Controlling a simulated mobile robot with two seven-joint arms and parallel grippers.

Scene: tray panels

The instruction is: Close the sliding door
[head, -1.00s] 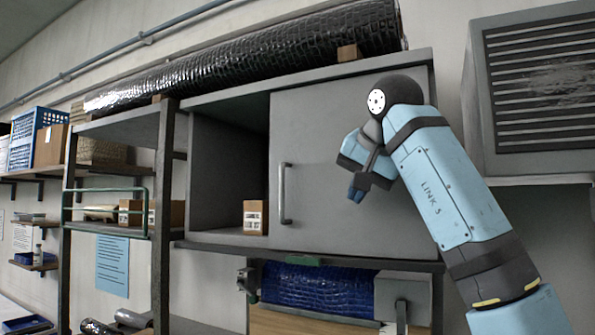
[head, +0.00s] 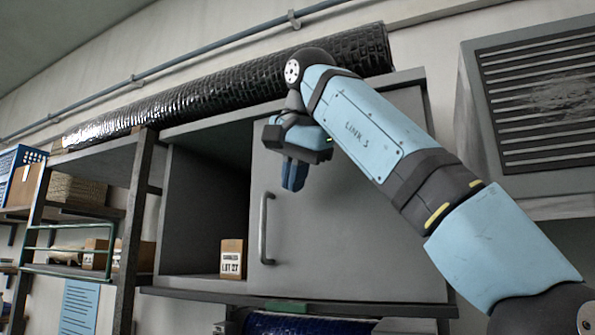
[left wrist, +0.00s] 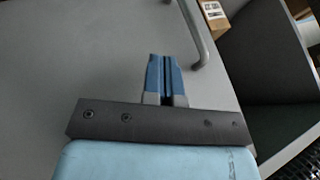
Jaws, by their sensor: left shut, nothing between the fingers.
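The grey sliding door (head: 350,225) covers the right part of the wall cabinet (head: 190,215), whose left part stands open. A vertical bar handle (head: 265,230) is near the door's left edge; it also shows in the left wrist view (left wrist: 196,38). My left gripper (head: 293,186) is shut and empty, in front of the door, to the right of the handle and around its upper end. In the left wrist view its blue fingertips (left wrist: 164,62) are together beside the handle, with no visible contact. My right gripper is not in view.
A small labelled box (head: 231,259) stands inside the open left part. A black roll (head: 240,85) lies on top of the cabinet. A shelf rack (head: 133,220) stands to the left, and a louvred unit (head: 530,110) hangs at the right.

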